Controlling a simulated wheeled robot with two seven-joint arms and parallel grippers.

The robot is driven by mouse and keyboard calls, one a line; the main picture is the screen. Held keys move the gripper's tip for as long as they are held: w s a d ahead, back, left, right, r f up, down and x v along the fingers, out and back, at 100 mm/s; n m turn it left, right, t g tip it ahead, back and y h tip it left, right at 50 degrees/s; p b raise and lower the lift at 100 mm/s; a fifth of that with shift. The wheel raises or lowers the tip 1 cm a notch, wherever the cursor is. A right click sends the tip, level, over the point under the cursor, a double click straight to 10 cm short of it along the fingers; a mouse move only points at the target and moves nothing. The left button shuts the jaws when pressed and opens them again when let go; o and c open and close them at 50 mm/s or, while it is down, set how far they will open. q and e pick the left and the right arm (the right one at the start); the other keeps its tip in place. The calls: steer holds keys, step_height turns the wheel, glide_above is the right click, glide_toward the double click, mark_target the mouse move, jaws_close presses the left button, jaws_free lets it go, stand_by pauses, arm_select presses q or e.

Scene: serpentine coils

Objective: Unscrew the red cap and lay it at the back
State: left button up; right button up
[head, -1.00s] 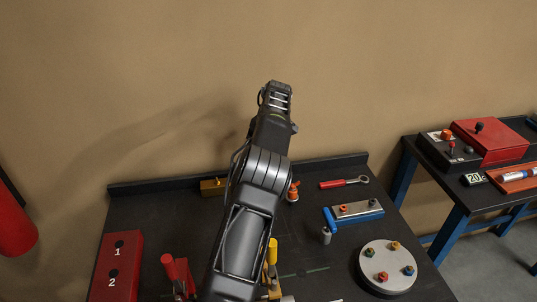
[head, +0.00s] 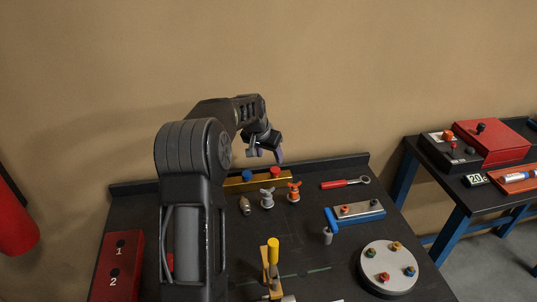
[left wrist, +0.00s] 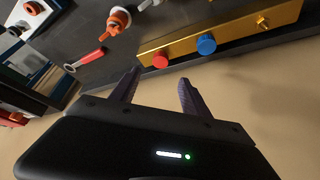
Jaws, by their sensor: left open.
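The red cap (head: 275,171) sits on a gold bar (head: 232,188) at the back of the dark table, beside a blue cap (head: 247,177). In the left wrist view the red cap (left wrist: 160,61) stands just beyond the fingertips, roughly between them, with the blue cap (left wrist: 206,44) next to it and a bare brass post (left wrist: 263,22) farther along. My left gripper (head: 265,155) is open and empty, above and apart from the bar. My right gripper is not in view.
Small fittings with grey (head: 267,196) and orange (head: 294,191) tops stand in front of the bar. A red-handled wrench (head: 345,183) lies to the right. A raised dark ledge (head: 335,164) runs along the back edge. A yellow-handled clamp (head: 272,253) stands nearer.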

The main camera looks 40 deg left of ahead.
mark_target(275, 170)
arm_select(q)
steer(key=shift+f, duration=0.1)
steer(key=x, duration=0.6)
steer(key=shift+f, duration=0.15)
steer(key=b+x, duration=0.2)
steer(key=x, duration=0.1)
steer(key=shift+w+f, duration=0.2)
steer(key=shift+r, duration=0.1)
steer(key=shift+c, duration=0.2)
jaws_close()
